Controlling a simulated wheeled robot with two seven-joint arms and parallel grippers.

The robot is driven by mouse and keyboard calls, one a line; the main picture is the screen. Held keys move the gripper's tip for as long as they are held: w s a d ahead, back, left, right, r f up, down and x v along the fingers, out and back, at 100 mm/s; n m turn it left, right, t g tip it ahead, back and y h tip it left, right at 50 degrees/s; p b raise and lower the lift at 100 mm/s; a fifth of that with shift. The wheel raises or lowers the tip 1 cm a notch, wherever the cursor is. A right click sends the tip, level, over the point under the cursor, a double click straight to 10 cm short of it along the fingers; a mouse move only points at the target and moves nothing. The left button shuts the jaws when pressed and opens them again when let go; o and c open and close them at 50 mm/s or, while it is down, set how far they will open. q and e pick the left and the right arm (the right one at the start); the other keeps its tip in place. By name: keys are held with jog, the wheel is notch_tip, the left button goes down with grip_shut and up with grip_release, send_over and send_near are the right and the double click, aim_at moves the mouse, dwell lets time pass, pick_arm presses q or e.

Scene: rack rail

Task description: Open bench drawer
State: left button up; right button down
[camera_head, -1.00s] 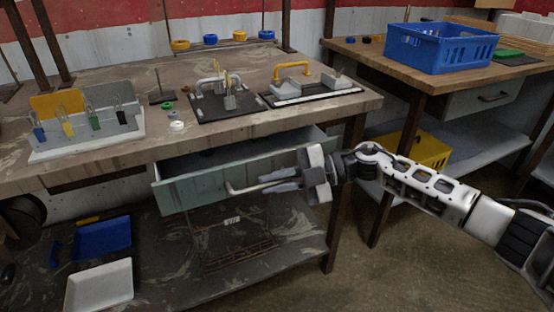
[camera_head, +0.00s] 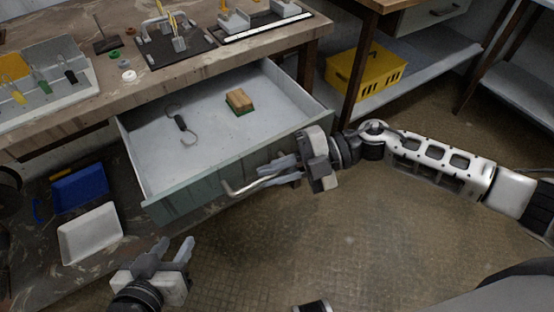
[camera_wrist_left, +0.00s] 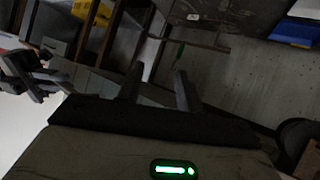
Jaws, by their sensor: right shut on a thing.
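The bench drawer (camera_head: 182,198) is pulled well out from under the wooden bench (camera_head: 90,108), with its inside in view. Its bent metal handle (camera_head: 236,192) is on the front panel. My right gripper (camera_head: 282,172) is shut on the handle at the drawer's right front. In the drawer lie a brown and green block (camera_head: 239,102) and a dark hooked item (camera_head: 180,122). My left gripper (camera_head: 172,250) is low in front of the drawer, apart from it. Its fingers are spread and empty; they also show in the left wrist view (camera_wrist_left: 155,85).
A white tray (camera_head: 90,235) and a blue bin (camera_head: 80,188) sit on the lower shelf at left. Fixtures (camera_head: 172,40) stand on the bench top. A yellow crate (camera_head: 365,72) is on a shelf at right. The floor in front is clear.

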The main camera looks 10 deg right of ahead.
pick_arm(q)
jog(key=shift+f, duration=0.2)
pick_arm(e)
jog(key=c, duration=1.5)
grip_release()
pick_arm(q)
jog(key=shift+w+f+b, duration=0.1)
jog(key=shift+b, duration=0.7)
pick_arm(e)
jog(key=v, duration=1.6)
jog(key=shift+s, duration=0.1)
